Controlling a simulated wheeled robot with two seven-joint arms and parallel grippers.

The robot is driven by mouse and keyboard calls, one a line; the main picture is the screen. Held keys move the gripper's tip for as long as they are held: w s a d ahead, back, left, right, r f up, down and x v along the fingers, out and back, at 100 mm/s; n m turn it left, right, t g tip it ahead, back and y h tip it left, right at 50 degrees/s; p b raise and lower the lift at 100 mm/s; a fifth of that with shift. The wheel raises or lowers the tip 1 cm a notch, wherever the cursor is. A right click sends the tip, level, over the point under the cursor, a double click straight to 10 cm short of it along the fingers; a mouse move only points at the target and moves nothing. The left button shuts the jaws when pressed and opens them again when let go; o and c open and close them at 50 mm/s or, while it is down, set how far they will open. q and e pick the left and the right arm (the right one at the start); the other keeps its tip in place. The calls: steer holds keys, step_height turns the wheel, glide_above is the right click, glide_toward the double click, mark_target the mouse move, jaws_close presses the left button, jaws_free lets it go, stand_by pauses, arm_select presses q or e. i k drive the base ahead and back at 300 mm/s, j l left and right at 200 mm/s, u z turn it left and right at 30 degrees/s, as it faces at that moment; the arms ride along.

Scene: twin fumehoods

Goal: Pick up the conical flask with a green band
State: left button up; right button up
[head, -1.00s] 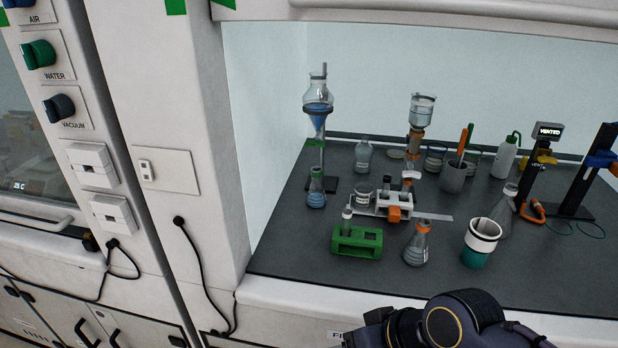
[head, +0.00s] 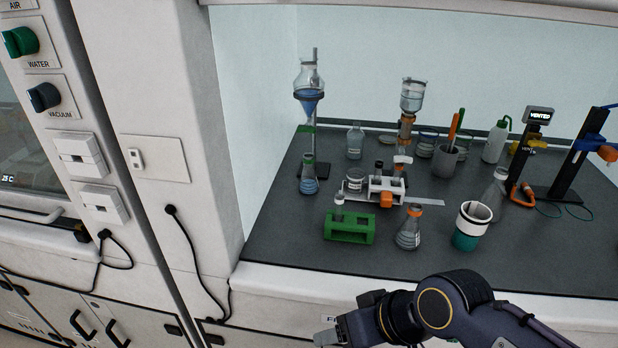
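A second conical flask, with an orange band (head: 408,233), stands nearer the front edge, right of a green rack. My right gripper (head: 325,338) is at the bottom edge of the view, in front of the hood and well apart from the flasks. Its fingers are small and partly cut off, so their opening is unclear. My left gripper is out of view.
The green rack (head: 349,229) and a white holder with small items (head: 376,191) stand in the middle. A beaker with a teal lower part (head: 469,228) is to the right. The worktop's (head: 285,238) front left is clear. The hood's side post (head: 190,120) bounds it at left.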

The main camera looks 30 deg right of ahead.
mark_target(308, 184)
steer(key=i+j+z, duration=0.4)
steer(key=j, duration=0.25)
steer(key=i+j+z, duration=0.15)
steer(key=j, duration=0.2)
steer(key=i+j+z, duration=0.1)
steer(key=i+j, duration=0.3)
